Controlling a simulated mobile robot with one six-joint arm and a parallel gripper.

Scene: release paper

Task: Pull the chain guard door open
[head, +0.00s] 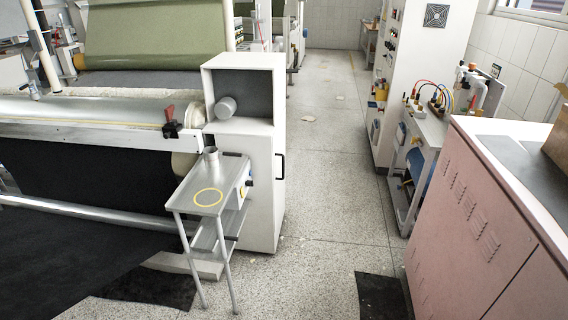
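A tall white cabinet (262,205) stands at the end of the roller machine, left of the aisle. A black bar handle (281,165) sits at the right edge of its lower part, which looks like the chain guard door. That lower panel appears shut, though its seams are hard to make out. Above it is an open box-like recess (252,93) with a dark inside and a grey cylinder end (226,108). My gripper is not in view.
A small metal table (208,193) with a yellow ring and a metal cup (211,158) stands before the cabinet's left part. A pink cabinet (470,210) is at the right. The speckled floor (325,215) between them is mostly clear. Dark mats lie near the front.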

